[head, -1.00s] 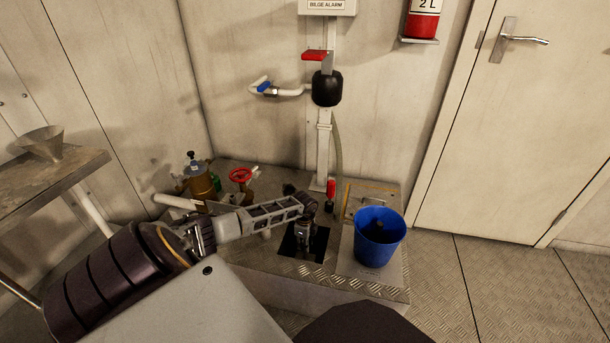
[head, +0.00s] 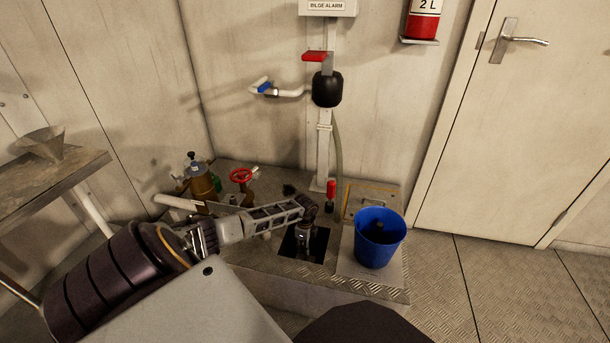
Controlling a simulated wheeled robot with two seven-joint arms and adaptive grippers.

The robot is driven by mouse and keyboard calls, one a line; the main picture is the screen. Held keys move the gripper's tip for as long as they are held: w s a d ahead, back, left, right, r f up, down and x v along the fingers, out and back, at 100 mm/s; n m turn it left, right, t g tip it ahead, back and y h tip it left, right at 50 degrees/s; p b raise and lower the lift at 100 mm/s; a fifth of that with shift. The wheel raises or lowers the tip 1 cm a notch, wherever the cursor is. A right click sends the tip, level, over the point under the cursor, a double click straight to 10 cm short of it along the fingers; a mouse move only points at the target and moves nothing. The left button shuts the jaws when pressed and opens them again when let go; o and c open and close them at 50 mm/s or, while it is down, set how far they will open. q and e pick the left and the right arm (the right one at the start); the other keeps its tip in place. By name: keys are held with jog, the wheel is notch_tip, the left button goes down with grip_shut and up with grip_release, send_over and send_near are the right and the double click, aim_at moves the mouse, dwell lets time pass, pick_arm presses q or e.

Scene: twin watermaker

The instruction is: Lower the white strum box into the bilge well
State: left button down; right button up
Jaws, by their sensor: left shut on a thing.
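The bilge well (head: 320,246) is a dark square opening in the raised metal plinth. My left gripper (head: 303,252) points down into this opening. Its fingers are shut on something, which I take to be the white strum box. The strum box itself cannot be made out; the gripper and the dark of the well hide it. I cannot tell how deep it is or whether it touches the well's sides. My right gripper is not in view.
A blue bucket (head: 379,240) with something dark inside stands just right of the well. A red-handled lever (head: 331,190) and red valve wheel (head: 241,175) stand behind. A brass strainer (head: 201,182) is at the back left. Open floor (head: 500,290) lies right.

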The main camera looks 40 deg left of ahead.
pick_arm(q)
jog(key=shift+f, duration=0.15)
jog(key=c, duration=1.2)
grip_release()
jog(key=shift+r, duration=6)
